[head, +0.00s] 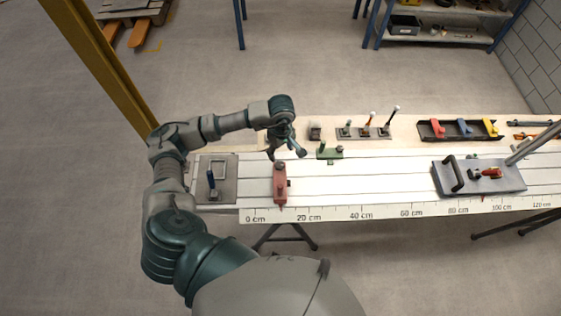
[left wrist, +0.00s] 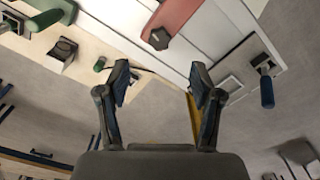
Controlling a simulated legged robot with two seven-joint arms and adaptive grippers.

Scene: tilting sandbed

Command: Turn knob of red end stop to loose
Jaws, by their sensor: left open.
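The red end stop (head: 280,184) stands on the white slatted bed near the 0 to 20 cm marks. My left gripper (head: 286,154) is open and empty, above the bed just behind the red end stop. In the left wrist view its fingers (left wrist: 160,78) are spread wide and apart from the knob. My right gripper is not in view.
A green stop (head: 329,153) sits right of my left gripper. A grey plate with a blue-handled lever (head: 212,185) is to the left. Upright handles (head: 366,128) stand behind. A grey block with a handle (head: 478,178) is far right. The bed's middle is clear.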

